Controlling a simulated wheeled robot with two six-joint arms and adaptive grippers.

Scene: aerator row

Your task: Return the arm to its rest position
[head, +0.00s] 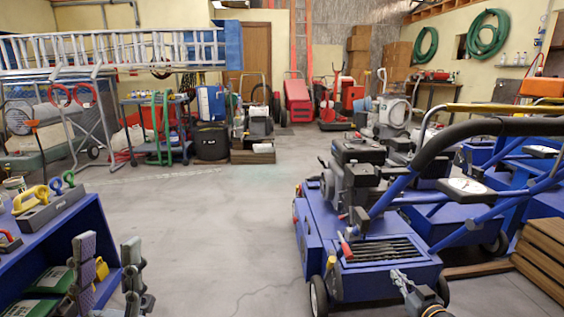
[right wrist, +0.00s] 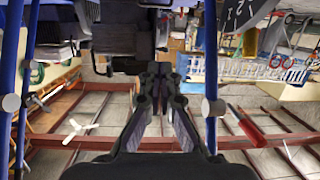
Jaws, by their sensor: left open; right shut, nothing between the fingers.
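My left gripper (head: 108,262) is at the lower left in the head view, its two grey fingers apart and nothing between them. It is beside a blue bench (head: 95,225). My right gripper (head: 425,300) is at the bottom edge in the head view, in front of the nearest blue aerator (head: 385,275); little of it shows there. In the right wrist view its fingers (right wrist: 160,72) are together and hold nothing. That view looks upside down, with the dark engine parts (right wrist: 125,28) beyond the fingertips. I cannot tell whether the fingers touch the machine.
A red-handled lever (head: 346,247) stands on the aerator's front. More blue aerators (head: 540,170) stand right, beside stacked brown planks (head: 545,250). The bench bears a grey tray of colored-handled tools (head: 48,205). The concrete floor (head: 215,220) between bench and machines is clear.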

